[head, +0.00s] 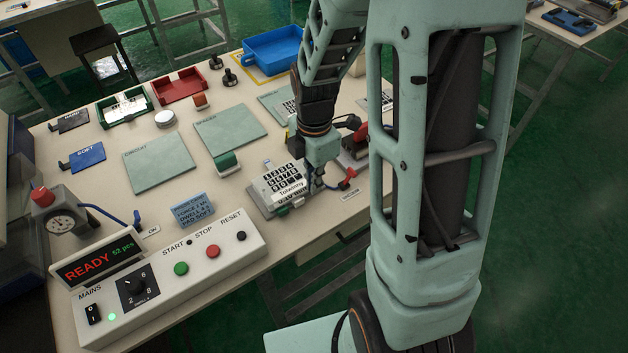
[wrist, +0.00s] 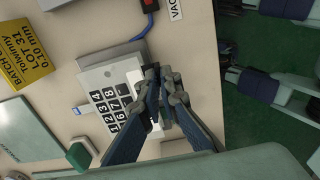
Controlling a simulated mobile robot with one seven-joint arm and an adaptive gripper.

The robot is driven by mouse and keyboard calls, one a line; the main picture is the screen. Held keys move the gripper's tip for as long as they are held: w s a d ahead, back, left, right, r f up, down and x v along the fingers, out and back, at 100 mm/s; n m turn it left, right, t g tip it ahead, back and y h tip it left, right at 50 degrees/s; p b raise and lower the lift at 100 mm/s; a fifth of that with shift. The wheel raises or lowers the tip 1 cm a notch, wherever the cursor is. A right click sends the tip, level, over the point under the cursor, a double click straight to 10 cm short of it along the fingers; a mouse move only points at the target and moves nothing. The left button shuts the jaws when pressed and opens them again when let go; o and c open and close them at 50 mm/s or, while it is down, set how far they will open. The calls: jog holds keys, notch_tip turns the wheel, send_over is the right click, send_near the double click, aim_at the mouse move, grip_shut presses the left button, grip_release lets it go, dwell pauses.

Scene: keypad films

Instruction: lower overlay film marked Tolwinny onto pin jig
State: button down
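The overlay film marked Tolwinny (head: 289,190) is a pale sheet with black number keys. It lies over the grey pin jig (head: 262,206) near the table's front edge, covering most of its top. My gripper (head: 315,180) is at the film's right side. In the wrist view, the fingertips (wrist: 160,72) are close together at the edge of the film (wrist: 106,98), and they appear shut on it. The jig (wrist: 97,78) shows beside the film there. The pins are hidden, and I cannot tell whether the film touches the jig.
A control box (head: 165,280) with a READY display (head: 97,258) stands at the front left. Green mats (head: 160,162), a red tray (head: 179,86) and a blue bin (head: 272,50) lie farther back. A yellow batch card (wrist: 27,52) lies near the jig. A blue hose (wrist: 146,25) runs close by.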

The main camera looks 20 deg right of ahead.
jog(key=shift+f+b, duration=0.8)
jog(key=shift+f, duration=0.3)
dwell(0.6)
jog(key=c, duration=2.1)
grip_release()
notch_tip(320, 180, up, 12)
jog(key=shift+r, duration=0.1)
